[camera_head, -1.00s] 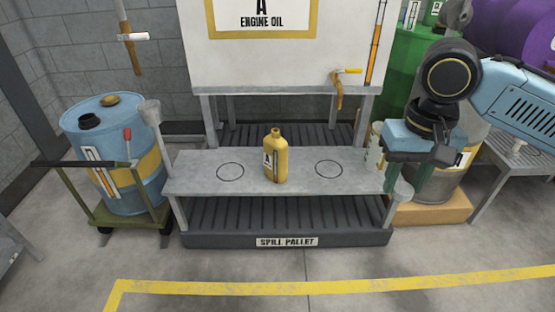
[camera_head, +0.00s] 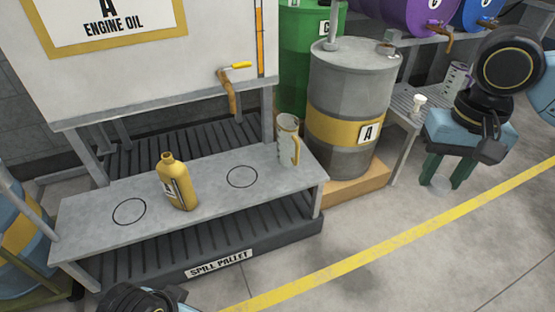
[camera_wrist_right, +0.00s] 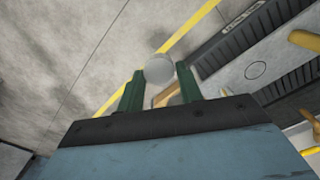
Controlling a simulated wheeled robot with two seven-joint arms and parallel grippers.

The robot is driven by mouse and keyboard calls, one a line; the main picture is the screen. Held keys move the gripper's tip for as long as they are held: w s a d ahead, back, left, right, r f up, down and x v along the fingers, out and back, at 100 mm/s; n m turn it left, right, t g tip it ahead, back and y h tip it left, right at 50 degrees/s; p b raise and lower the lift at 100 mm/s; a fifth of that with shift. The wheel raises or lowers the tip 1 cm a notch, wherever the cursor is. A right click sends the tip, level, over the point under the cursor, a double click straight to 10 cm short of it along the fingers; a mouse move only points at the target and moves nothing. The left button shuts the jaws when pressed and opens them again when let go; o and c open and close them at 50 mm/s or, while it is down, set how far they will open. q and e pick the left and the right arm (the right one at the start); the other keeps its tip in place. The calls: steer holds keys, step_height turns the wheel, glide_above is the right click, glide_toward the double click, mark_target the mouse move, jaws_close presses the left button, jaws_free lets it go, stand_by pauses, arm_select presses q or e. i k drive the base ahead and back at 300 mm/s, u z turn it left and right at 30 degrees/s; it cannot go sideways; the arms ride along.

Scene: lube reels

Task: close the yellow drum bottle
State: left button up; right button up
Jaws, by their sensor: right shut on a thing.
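The yellow bottle (camera_head: 177,186) stands upright on the grey shelf (camera_head: 95,232), between two black circles. Its neck points up; I cannot tell whether a cap is on it. My right gripper (camera_head: 443,170) hangs at the right of the head view, well to the right of the bottle, with its green fingers down. It is shut on a pale grey round thing (camera_head: 438,190), which also shows between the fingertips in the right wrist view (camera_wrist_right: 159,68). I cannot tell exactly what it is. A dark part of my left arm shows at the bottom left; its gripper fingers are hidden.
A pale jug with a yellow handle (camera_head: 288,142) stands at the shelf's right end. A grey drum with a yellow band (camera_head: 352,90) stands behind. A side table (camera_head: 403,98) holds a small white cup (camera_head: 419,104). The tank tap (camera_head: 229,92) overhangs the shelf. The front floor is clear.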

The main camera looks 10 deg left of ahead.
mark_target(176, 182)
steer(key=u, duration=0.1)
steer(key=i, duration=0.9)
steer(key=u, duration=0.5)
